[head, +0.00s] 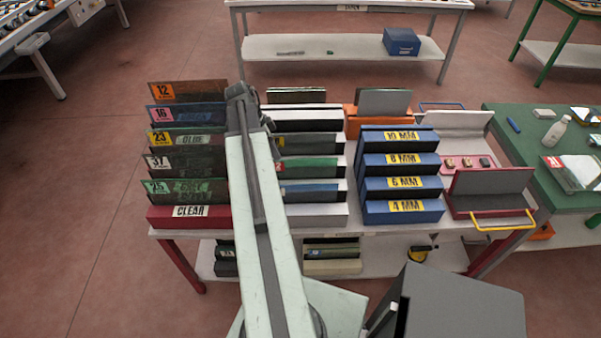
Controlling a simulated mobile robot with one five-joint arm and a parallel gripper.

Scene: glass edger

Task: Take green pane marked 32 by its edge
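A green pane (310,165) stands in the white slotted rack (318,214), right of my arm. Its red tag is partly covered by my arm; I can make out only what looks like a 2, so I cannot confirm 32. Another green pane (200,190) at the front of the left rack carries a green tag 25. My gripper (238,90) is at the far end of my raised arm, near the back of the left rack. It is small and dark, and I cannot tell whether its fingers are open. No pane visibly hangs from it.
The red left rack (160,218), labelled CLEAR, holds panes tagged 12, 16, 23, 37 and 25. Blue stepped blocks (402,212) stand right of the white rack. A red tray with a yellow handle (503,219) and a green table (495,120) lie farther right.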

